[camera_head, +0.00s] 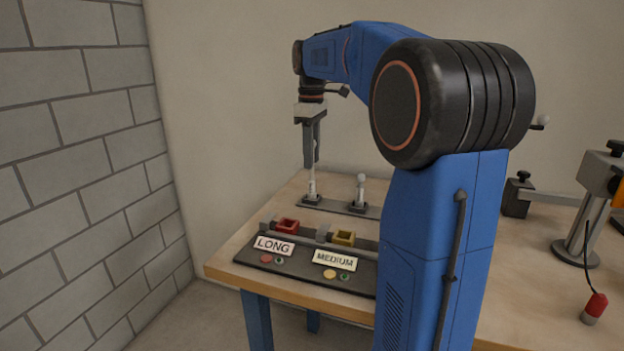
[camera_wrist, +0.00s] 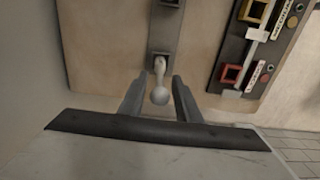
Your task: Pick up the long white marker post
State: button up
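The long white marker post (camera_head: 312,186) stands upright at the left end of a dark strip on the table. My gripper (camera_head: 311,163) points down directly over it, with the fingers at the post's upper part. In the wrist view the post (camera_wrist: 160,92) shows a round pale knob, between the two fingers of my gripper (camera_wrist: 158,88). The fingers are apart, with a gap visible on each side of the post. Whether either finger touches it lower down cannot be told.
A shorter white post (camera_head: 361,190) stands to the right on the same dark strip (camera_head: 338,206). In front, a dark panel (camera_head: 300,272) carries red and yellow square sockets and LONG and MEDIUM labels. A brick wall (camera_head: 80,150) is at left. A clamp stand (camera_head: 583,230) is at right.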

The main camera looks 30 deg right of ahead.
grip_shut()
